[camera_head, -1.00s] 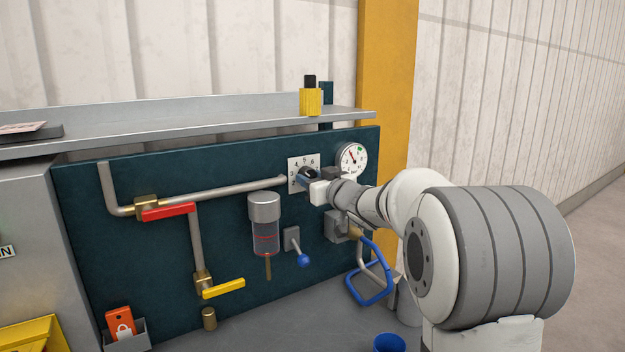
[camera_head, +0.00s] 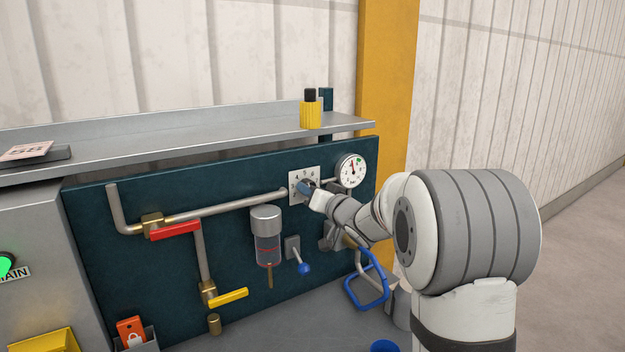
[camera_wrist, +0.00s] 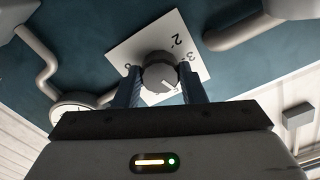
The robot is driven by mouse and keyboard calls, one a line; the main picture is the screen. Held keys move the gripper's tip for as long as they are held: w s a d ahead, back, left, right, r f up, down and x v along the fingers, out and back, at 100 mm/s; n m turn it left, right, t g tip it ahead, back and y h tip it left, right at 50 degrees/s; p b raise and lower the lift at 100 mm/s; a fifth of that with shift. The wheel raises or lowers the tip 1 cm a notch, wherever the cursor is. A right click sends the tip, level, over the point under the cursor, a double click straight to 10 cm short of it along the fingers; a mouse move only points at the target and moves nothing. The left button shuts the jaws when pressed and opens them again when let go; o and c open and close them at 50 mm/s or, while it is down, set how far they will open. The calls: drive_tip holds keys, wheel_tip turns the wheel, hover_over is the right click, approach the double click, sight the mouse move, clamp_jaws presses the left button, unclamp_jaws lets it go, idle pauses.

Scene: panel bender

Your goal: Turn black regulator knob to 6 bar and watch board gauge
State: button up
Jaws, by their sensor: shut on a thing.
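The regulator knob (camera_wrist: 159,73) is round and dark grey, with a pale mark on its face, in the wrist view. It sits on a white numbered plate (camera_wrist: 192,42). My gripper (camera_wrist: 162,86) has its two blue fingers on either side of the knob and is shut on it. In the head view, my gripper (camera_head: 308,190) covers the knob and part of the plate (camera_head: 297,176). The round white board gauge (camera_head: 351,170) is just right of the plate.
Pipes with a red lever (camera_head: 175,230) and a yellow lever (camera_head: 228,297) run on the left of the dark board. A filter bowl (camera_head: 267,245), a blue-knobbed lever (camera_head: 304,268) and a blue loop handle (camera_head: 366,285) are below my gripper. A shelf (camera_head: 200,140) runs above.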

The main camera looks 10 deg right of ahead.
drive_tip(key=m+p, duration=0.8)
drive_tip(key=m, duration=0.3)
drive_tip(key=shift+m, duration=0.4)
idle(0.3)
drive_tip(key=o, duration=1)
drive_tip(key=b+v, duration=0.2)
drive_tip(key=v, duration=0.6)
drive_tip(key=shift+w, duration=0.1)
